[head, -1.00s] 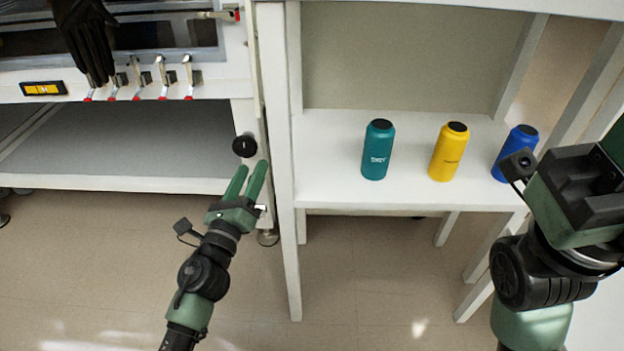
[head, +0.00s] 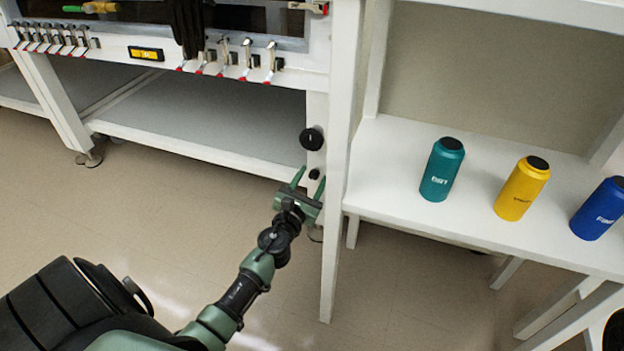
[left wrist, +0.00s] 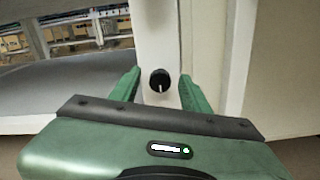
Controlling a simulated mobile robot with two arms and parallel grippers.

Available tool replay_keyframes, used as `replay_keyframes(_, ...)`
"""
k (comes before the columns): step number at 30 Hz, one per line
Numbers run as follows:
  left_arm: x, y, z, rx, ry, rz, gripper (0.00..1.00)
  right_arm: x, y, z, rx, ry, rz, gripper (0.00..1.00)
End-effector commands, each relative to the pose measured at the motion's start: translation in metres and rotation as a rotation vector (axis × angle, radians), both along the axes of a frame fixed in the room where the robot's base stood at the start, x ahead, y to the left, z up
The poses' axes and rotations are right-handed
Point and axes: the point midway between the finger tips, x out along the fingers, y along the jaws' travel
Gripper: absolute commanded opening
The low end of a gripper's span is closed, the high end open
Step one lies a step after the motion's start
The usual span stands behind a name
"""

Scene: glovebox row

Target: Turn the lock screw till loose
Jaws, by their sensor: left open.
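A large black round knob (head: 311,139) sits on the white leg at the right end of the glovebox bench in the head view. A smaller black knob (head: 314,174) is just below it. My left gripper (head: 309,177) is open, with its green fingers pointing up at the smaller knob. In the left wrist view a black knob with a white mark (left wrist: 160,81) shows between the two open fingers, with gaps on both sides. I cannot tell for certain which knob is the lock screw. My right gripper is not in view.
A white shelf (head: 390,190) to the right holds a teal bottle (head: 442,169), a yellow bottle (head: 522,188) and a blue bottle (head: 598,208). Its front leg (head: 334,250) stands close right of my left gripper. Above are toggle clamps (head: 247,57) and a hanging black glove (head: 187,25).

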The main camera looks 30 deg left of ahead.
Motion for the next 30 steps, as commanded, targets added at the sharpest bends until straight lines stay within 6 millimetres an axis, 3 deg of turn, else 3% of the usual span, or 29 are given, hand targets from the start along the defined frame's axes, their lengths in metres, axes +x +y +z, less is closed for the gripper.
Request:
replay_keyframes(6,0.0006,-0.0001,0.0001,0.0,0.0,-0.001,0.46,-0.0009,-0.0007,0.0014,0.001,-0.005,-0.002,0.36)
replay_keyframes(11,0.0005,-0.0001,0.0002,0.0,0.0,-0.001,0.05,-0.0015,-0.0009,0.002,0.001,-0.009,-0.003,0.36)
replay_keyframes(12,0.0005,-0.0001,0.0002,-0.001,0.0,-0.001,0.0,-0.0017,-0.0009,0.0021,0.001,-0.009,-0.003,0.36)
replay_keyframes(23,0.0003,-0.0002,0.0001,-0.041,-0.011,-0.001,0.0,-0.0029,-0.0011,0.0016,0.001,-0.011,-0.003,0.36)
replay_keyframes(30,0.0003,0.0001,0.0,-0.181,-0.044,-0.001,0.0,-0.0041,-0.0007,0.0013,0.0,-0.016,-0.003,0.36)
